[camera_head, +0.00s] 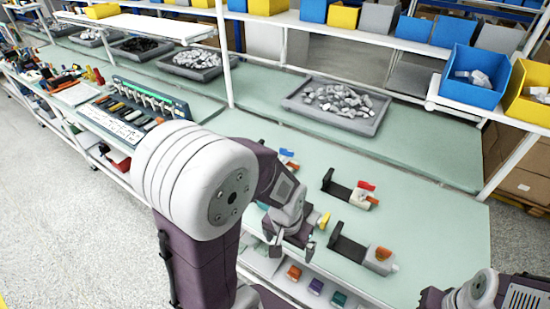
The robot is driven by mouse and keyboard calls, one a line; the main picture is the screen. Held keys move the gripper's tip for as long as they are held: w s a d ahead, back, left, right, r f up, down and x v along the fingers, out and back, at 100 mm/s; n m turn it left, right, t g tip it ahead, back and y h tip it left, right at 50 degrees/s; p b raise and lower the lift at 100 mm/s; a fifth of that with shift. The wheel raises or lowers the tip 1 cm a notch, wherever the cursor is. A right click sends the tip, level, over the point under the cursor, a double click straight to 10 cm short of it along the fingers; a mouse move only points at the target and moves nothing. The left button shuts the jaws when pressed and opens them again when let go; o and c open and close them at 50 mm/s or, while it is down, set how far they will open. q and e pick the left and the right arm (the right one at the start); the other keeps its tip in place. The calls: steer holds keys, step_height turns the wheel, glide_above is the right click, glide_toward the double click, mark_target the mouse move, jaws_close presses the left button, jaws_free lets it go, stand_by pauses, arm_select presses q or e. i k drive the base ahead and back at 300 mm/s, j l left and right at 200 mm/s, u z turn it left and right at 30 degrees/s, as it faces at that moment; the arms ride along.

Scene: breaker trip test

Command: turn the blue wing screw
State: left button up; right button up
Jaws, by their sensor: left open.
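The blue wing screw (286,152) is small, at the back of the bench near the middle, with an orange-red part beside it. It shows just behind my left arm, which hides much of the fixture around it. My left gripper (290,250) is open and points down over the front of the bench, nearer the camera than the blue wing screw and apart from it. No object shows between its fingers. My right arm enters at the bottom right corner; its gripper (432,298) is cut off by the picture edge and its fingers are hidden.
Similar fixtures carry a red wing (366,186), a yellow wing (323,220) and an orange wing (383,254), close to my left gripper. A grey tray of metal parts (290,99) stands behind. Coloured parts sit on a lower shelf in front. The bench's right end is clear.

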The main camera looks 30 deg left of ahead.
mark_target(288, 153)
steer(key=i+j, duration=0.1)
steer(key=j, duration=0.7)
steer(key=i+j, duration=0.1)
steer(key=j, duration=1.5)
steer(key=i, duration=0.05)
